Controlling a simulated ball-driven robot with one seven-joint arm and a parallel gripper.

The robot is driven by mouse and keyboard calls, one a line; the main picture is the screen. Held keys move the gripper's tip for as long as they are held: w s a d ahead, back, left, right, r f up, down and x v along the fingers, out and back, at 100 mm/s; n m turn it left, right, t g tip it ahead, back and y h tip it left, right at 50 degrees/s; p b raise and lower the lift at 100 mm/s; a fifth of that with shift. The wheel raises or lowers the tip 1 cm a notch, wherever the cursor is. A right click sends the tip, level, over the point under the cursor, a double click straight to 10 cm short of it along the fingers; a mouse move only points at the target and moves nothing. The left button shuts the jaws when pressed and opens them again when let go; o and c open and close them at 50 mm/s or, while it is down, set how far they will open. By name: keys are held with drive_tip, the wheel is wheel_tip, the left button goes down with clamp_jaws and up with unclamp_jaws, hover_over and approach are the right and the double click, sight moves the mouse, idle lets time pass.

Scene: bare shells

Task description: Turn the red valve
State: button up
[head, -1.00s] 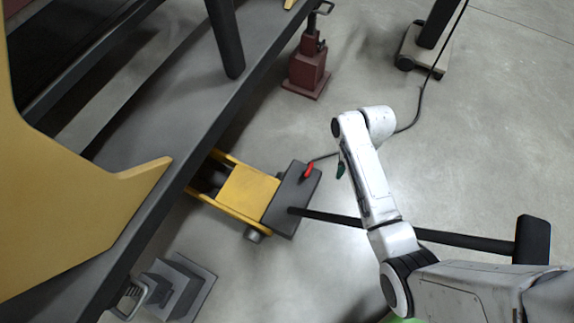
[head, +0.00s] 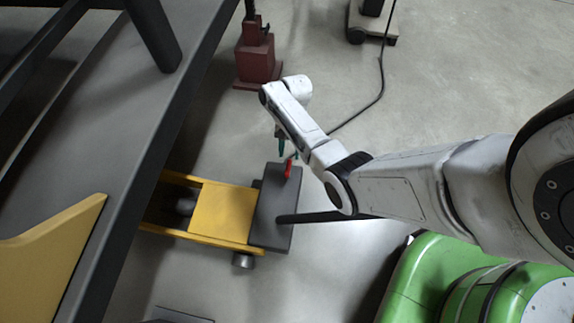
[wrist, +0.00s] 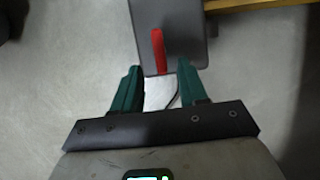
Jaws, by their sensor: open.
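The red valve (head: 288,168) is a small red lever at the right edge of the dark grey block on the yellow floor jack (head: 222,212). In the wrist view the red valve (wrist: 158,50) stands on the dark plate (wrist: 185,22), just beyond and between my fingertips. In the head view my gripper (head: 286,150) hangs beside the valve, partly hidden by my arm. I cannot tell whether a finger touches the valve.
A dark handle bar (head: 315,217) runs right from the jack, under my arm. A maroon stand (head: 256,62) is at the top. A dark raised frame (head: 150,130) fills the left. A black cable (head: 372,103) lies on open floor at right.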

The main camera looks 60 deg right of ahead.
sight(288, 166)
drive_tip(key=b+x, duration=0.2)
drive_tip(key=x, duration=0.3)
drive_tip(key=shift+a+f, duration=0.1)
drive_tip(key=shift+f, duration=0.3)
clamp_jaws()
